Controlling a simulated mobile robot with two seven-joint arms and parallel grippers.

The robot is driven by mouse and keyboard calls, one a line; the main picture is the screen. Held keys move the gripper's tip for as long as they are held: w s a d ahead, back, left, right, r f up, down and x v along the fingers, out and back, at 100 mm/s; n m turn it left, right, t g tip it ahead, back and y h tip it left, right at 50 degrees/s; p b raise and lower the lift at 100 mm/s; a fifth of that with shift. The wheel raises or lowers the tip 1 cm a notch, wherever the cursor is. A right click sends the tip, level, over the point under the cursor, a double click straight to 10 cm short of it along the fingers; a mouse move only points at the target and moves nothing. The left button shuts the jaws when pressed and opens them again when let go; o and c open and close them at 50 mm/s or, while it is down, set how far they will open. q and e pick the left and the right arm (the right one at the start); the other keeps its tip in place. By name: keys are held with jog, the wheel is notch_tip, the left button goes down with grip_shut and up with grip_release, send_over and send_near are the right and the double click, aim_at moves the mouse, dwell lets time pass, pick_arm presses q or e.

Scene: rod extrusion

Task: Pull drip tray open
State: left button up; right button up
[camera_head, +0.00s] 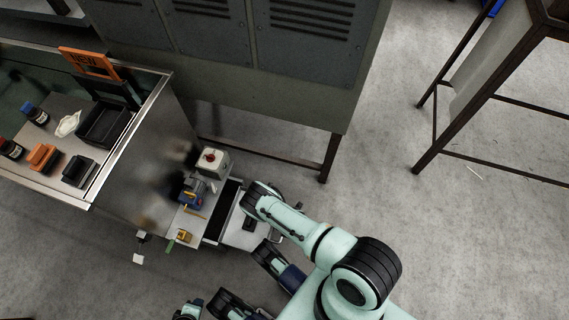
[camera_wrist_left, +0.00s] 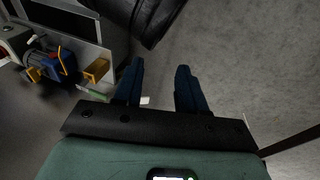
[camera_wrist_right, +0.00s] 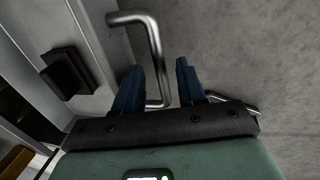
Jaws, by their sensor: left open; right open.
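The drip tray seems to be the pale drawer-like piece (camera_head: 240,234) low at the machine's right end in the head view, with a dark recess beside it. In the right wrist view its pale front (camera_wrist_right: 75,45) carries a bent metal bar handle (camera_wrist_right: 150,32). My right gripper (camera_wrist_right: 158,82) is open, with the handle bar running down between its fingers, close to the left one. Contact cannot be told. My left gripper (camera_wrist_left: 158,85) is open and empty over the floor, near the machine's end.
A blue motor-like unit (camera_head: 191,190), a white box with a red knob (camera_head: 212,160) and a yellow block (camera_head: 185,236) sit by the machine's end. A grey cabinet (camera_head: 250,60) on legs stands behind. A dark frame stand (camera_head: 490,85) is at the right.

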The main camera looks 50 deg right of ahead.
pick_arm(q)
jog(key=s+d+r+g+h+p, duration=0.1)
jog(key=s+d+r+p, duration=0.3)
jog(key=s, duration=0.4)
notch_tip(320, 180, up, 2)
jog(key=shift+r+m+g+p, duration=0.1)
jog(key=shift+m+g+p, duration=0.2)
jog(key=shift+g+p, duration=0.45)
pick_arm(e)
notch_tip(320, 180, up, 13)
jog(key=s+d, duration=0.1)
jog(key=s, duration=0.1)
jog(key=shift+s, duration=0.2)
jog(key=shift+r, duration=0.1)
